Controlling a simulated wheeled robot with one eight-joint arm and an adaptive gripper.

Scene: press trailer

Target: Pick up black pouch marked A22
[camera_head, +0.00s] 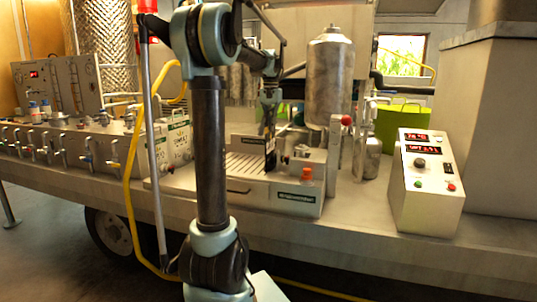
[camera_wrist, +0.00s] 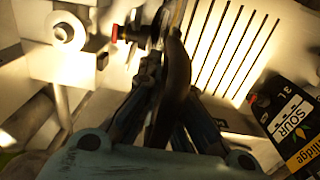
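A dark, thin, flat thing, seen nearly edge-on, is between my fingers in the wrist view; it looks like the black pouch (camera_wrist: 178,72). No A22 mark is readable. In the head view the dark pouch (camera_head: 270,155) hangs upright just below my gripper (camera_head: 268,128), at the right end of a slotted drip tray (camera_head: 247,165). In the wrist view my gripper (camera_wrist: 166,85) has its two fingers closed in against both sides of the pouch. The pouch's faces are mostly hidden by the angle and the fingers.
A filler with a red knob (camera_head: 346,121) and a metal cylinder (camera_head: 329,75) stand right of the tray. A control box (camera_head: 428,180) stands farther right. Valves line the left.

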